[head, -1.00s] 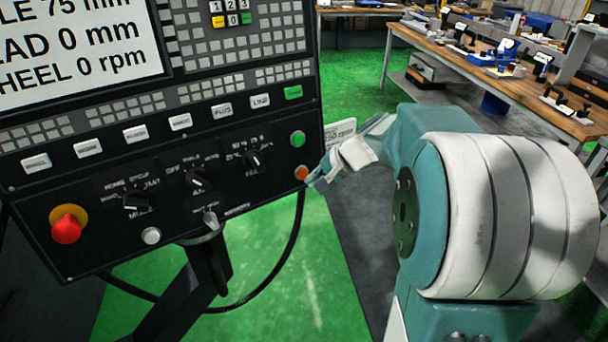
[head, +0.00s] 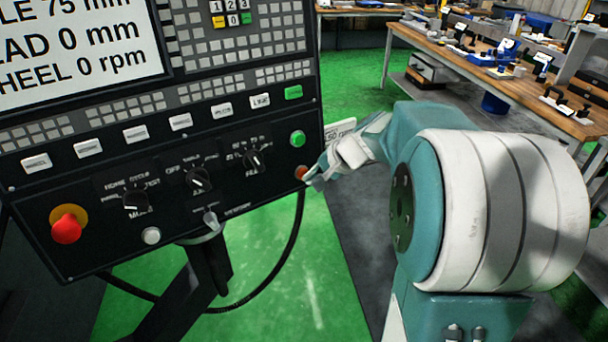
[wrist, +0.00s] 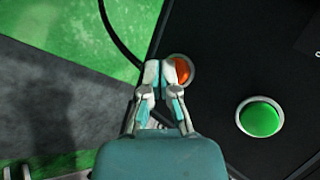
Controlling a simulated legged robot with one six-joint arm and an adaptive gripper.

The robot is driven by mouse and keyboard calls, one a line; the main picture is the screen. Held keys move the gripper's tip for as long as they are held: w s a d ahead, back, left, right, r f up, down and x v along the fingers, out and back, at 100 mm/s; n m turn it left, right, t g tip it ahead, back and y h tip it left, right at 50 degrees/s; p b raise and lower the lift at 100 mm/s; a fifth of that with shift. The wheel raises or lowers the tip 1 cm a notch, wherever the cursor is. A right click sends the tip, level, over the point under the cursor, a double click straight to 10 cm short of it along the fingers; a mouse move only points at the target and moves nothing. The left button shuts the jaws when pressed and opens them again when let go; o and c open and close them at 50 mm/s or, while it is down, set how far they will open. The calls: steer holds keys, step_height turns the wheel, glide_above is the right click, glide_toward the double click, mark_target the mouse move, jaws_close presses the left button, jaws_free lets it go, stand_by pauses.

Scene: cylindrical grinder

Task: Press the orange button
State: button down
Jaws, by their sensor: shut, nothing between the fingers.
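The orange button (head: 301,173) sits at the lower right corner of the black control panel, below a green button (head: 298,138). My gripper (head: 312,180) is shut and empty, with its fingertips right at the orange button's right side in the head view. In the wrist view the orange button (wrist: 181,70) shows just beyond and right of my gripper's fingertips (wrist: 160,66), which cover its left part. I cannot tell whether the tips touch it. The green button (wrist: 260,117) lies clear to the right in the wrist view.
The panel (head: 100,240) also carries a red mushroom button (head: 67,226), a white button (head: 151,235) and several rotary knobs. A black cable (head: 295,235) hangs below it. A workbench (head: 520,90) with tools stands behind at the right.

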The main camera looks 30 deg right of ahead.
steer(key=shift+w, duration=0.4)
stand_by(0.3)
steer(key=shift+s, duration=0.15)
steer(key=shift+s+r, duration=0.1)
steer(key=shift+s, duration=0.6)
steer(key=shift+d, duration=0.1)
steer(key=s, duration=0.3)
steer(key=s+r, duration=0.1)
steer(key=s, duration=0.1)
steer(key=shift+d, duration=0.25)
stand_by(0.6)
